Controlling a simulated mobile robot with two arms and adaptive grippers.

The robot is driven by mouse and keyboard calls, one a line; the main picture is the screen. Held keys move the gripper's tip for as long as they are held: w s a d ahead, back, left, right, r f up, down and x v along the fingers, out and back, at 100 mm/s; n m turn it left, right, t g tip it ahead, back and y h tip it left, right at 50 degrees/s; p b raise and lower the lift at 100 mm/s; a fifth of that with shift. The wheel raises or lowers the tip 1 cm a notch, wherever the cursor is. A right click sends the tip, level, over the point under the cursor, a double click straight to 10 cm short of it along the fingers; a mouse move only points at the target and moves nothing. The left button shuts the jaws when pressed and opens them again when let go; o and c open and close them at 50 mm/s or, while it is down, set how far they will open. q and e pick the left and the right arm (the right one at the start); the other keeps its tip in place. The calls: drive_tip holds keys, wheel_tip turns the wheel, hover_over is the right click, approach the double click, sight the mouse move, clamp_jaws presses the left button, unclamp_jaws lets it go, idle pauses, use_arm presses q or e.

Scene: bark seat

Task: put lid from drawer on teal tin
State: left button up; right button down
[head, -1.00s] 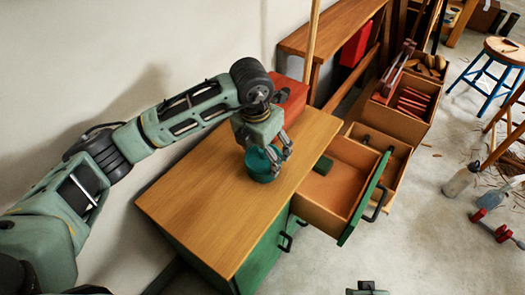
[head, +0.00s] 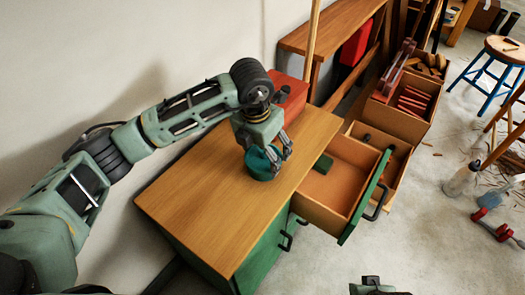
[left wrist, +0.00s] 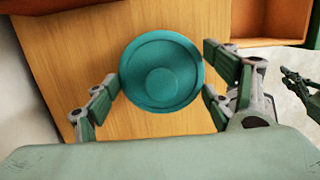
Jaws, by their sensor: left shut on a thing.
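The teal tin (head: 259,168) stands on the wooden cabinet top, mostly hidden by my left gripper (head: 270,157). In the left wrist view a round teal lid (left wrist: 161,72) with a raised middle shows from above. My left gripper's fingers (left wrist: 160,98) close on opposite sides of its rim. The lid is at the tin's top; I cannot tell whether it is fully seated.
The cabinet top (head: 205,215) is clear around the tin. A red box (head: 293,98) stands at its back. Open wooden crates (head: 405,120) stand beyond the drawer. A stool (head: 505,50) and bottles (head: 460,180) stand on the floor at right.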

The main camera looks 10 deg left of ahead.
drive_tip(key=shift+r, duration=0.1)
use_arm(q)
drive_tip(key=shift+f, duration=0.1)
use_arm(e)
drive_tip(key=shift+r, duration=0.3)
use_arm(q)
drive_tip(key=o, duration=1.1)
drive_tip(key=shift+c, duration=0.2)
drive_tip(key=shift+o, duration=0.2)
use_arm(e)
drive_tip(key=shift+r, duration=0.1)
use_arm(q)
drive_tip(key=shift+o, duration=0.3)
use_arm(e)
drive_tip(key=shift+s, duration=0.1)
